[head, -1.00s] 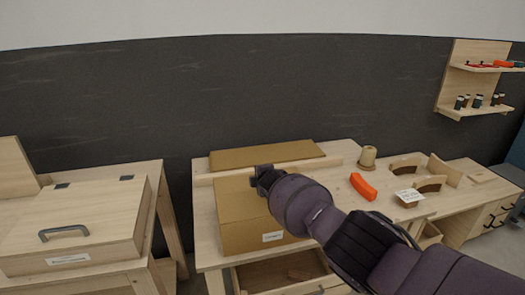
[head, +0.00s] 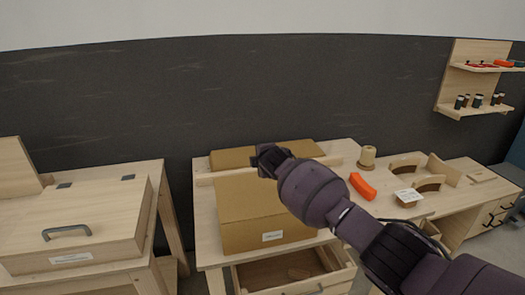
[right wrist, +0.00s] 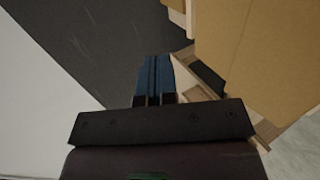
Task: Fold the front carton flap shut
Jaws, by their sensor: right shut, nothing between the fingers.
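The brown carton (head: 245,236) stands on the wooden workbench in the head view, with a white label on its front face. Its top (head: 238,190) looks covered by brown board, partly hidden behind my right arm. I cannot tell which flap is which or whether the front flap lies fully flat. My right gripper (head: 264,160) is over the carton's far edge, shut and empty, apart from the board as far as I can tell. In the right wrist view its blue fingers (right wrist: 155,78) are together, with brown cardboard (right wrist: 275,55) to the right. My left gripper is not in view.
An open drawer (head: 270,274) is below. An orange block (head: 363,186) and a spool (head: 367,158) lie right. A lidded wooden box (head: 85,215) stands left.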

